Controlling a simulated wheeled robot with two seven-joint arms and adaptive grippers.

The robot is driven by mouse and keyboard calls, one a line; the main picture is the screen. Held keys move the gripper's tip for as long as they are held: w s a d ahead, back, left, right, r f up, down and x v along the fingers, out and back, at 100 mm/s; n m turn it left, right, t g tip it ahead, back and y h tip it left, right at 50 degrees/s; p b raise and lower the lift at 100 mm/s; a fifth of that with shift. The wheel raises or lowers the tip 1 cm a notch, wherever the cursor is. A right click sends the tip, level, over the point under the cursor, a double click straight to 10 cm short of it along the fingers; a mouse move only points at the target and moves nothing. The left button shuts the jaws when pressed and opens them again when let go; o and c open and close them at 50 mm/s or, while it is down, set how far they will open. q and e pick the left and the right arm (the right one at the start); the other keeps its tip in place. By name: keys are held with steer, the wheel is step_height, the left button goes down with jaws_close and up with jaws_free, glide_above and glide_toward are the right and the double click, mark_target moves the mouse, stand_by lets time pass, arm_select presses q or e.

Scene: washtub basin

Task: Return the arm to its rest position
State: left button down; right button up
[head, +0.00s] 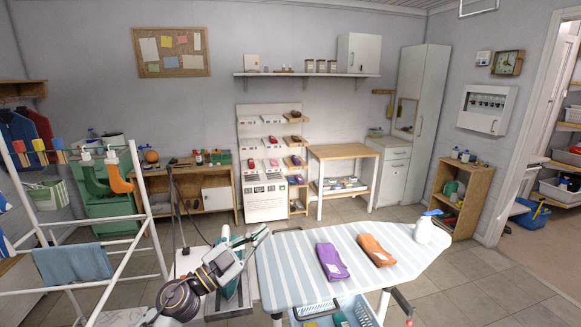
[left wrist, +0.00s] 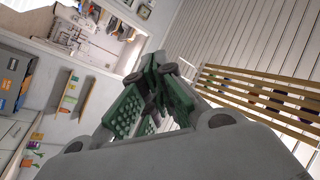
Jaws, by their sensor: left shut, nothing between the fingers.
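My left arm comes in at the bottom of the head view, and its gripper (head: 257,237) is raised near the left end of the striped ironing board (head: 290,263). The gripper is shut and holds nothing. In the left wrist view its green-padded fingers (left wrist: 156,68) meet at the tips, with walls and ceiling behind them. My right gripper is in neither view.
A purple folded cloth (head: 332,262), an orange folded cloth (head: 376,250) and a white spray bottle (head: 424,229) are on the board. A blue basket (head: 340,312) is below it. A white drying rack (head: 150,225) stands at left.

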arm_select(q)
steer(key=a+f+n+t+y, duration=0.4)
steer(key=a+n+t+y, duration=0.2)
steer(key=a+n+y, duration=0.55)
steer(key=s+a+f+n+g+y, duration=0.2)
steer(key=s+f+g+y, duration=0.1)
steer(key=f, duration=0.4)
steer(key=s+a+f+n+g+y, duration=0.3)
steer(key=f+y, duration=0.1)
steer(key=f, duration=0.2)
steer(key=s+d+f+m+g+h, duration=0.1)
steer(key=s+f+g, duration=0.55)
steer(key=s, duration=0.45)
steer(key=s+d+f+m+g+h, duration=0.1)
steer(key=s+f+g+h, duration=0.1)
steer(key=s+f+g, duration=0.5)
steer(key=s+f+t, duration=0.1)
steer(key=s+f, duration=0.2)
steer(key=f, duration=1.4)
steer(key=s+f, duration=0.2)
steer(key=f, duration=1.4)
steer(key=s+a+f, duration=0.2)
steer(key=s+f, duration=0.8)
steer(key=s, duration=0.1)
steer(key=s+a+f, duration=0.1)
steer(key=s+f, duration=0.9)
steer(key=s, duration=0.1)
steer(key=shift+s+a+f+g, duration=0.25)
steer(key=shift+s+a+g, duration=0.1)
steer(key=shift+a+g, duration=0.1)
